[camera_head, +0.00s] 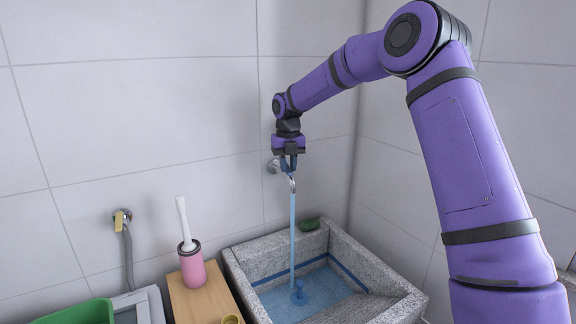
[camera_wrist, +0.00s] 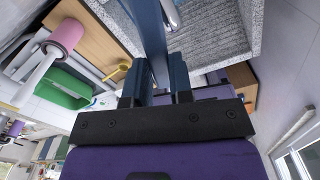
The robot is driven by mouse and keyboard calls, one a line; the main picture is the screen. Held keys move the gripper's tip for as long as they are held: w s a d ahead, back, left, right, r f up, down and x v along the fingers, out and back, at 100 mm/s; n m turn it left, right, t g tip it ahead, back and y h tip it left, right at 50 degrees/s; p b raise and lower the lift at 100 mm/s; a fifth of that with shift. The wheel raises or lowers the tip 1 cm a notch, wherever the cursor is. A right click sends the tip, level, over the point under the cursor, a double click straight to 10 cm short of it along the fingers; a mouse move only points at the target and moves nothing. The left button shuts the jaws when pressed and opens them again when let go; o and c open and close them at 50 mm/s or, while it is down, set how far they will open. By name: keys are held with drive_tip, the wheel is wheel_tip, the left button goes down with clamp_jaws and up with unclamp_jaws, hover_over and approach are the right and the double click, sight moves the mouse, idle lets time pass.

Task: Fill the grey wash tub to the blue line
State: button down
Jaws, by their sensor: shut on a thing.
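The grey wash tub (camera_head: 372,312) is a speckled stone basin at the lower middle of the head view. A blue line (camera_head: 347,271) runs around its inner walls. Blue water (camera_head: 306,291) covers the bottom; the line shows just above it on the right wall. A stream (camera_head: 292,235) falls from the metal tap spout (camera_head: 292,184) into the tub. My gripper (camera_head: 289,168) is over the tap, pointing down. In the wrist view its fingers (camera_wrist: 158,88) are shut on a dark blue bar, apparently the tap handle (camera_wrist: 150,38). The grip is partly hidden in the head view.
A wooden board (camera_head: 203,301) left of the tub bears a pink brush holder (camera_head: 192,269) with a white-handled brush and a yellow ring-shaped item (camera_head: 232,320). A green tub (camera_head: 82,314) is at lower left. A dark green object (camera_head: 309,225) lies on the tub's back rim.

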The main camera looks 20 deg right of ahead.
drive_tip(key=c, duration=1)
unclamp_jaws()
wheel_tip(320, 180, up, 11)
drive_tip(key=shift+f, duration=0.1)
